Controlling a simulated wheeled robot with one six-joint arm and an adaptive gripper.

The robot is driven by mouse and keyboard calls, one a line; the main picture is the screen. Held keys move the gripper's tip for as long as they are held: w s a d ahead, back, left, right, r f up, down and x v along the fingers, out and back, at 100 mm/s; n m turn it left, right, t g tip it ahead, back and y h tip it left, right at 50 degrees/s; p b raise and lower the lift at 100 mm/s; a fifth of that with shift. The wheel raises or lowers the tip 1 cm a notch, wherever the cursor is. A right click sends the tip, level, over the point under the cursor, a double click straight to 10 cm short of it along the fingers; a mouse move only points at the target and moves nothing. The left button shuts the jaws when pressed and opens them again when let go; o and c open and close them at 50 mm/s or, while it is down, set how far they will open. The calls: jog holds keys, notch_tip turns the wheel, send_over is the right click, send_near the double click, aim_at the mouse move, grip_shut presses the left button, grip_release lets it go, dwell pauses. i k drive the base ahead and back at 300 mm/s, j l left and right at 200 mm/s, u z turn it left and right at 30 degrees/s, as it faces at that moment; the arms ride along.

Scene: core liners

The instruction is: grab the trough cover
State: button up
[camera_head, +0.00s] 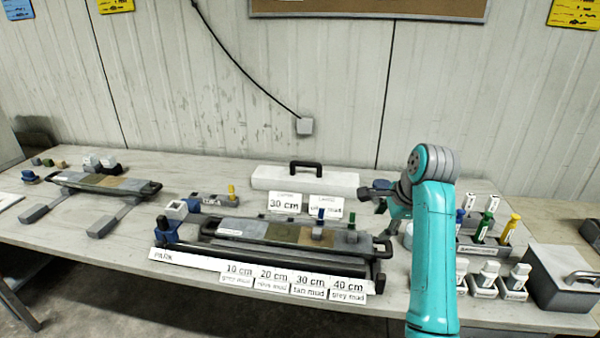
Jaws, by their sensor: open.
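The trough cover, a long white slab (270,182) with a black arched handle on top, lies on the table behind the near core trough. My gripper (368,191) is at the cover's right end, pointing left, and is open with nothing seen between its fingers. It is to the right of the handle and apart from it. Whether a finger touches the cover's end cannot be told. The near trough (382,246) is black, holds a core in grey, olive and tan bands, and lies uncovered in front of the cover.
Label cards (284,202) stand between cover and trough. Small blocks with blue and green posts stand on the trough's right part. A rack of coloured bottles (484,250) and a grey box (562,280) are at right. A second trough (105,184) lies at left. The wall is behind.

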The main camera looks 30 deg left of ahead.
aim_at(318, 181)
jog(key=i+j, duration=0.25)
jog(key=j, duration=0.15)
jog(key=i+j, duration=0.25)
jog(key=j, duration=0.15)
jog(key=i+j, duration=0.25)
jog(key=j, duration=0.2)
jog(key=i+j, duration=0.25)
jog(key=j, duration=0.15)
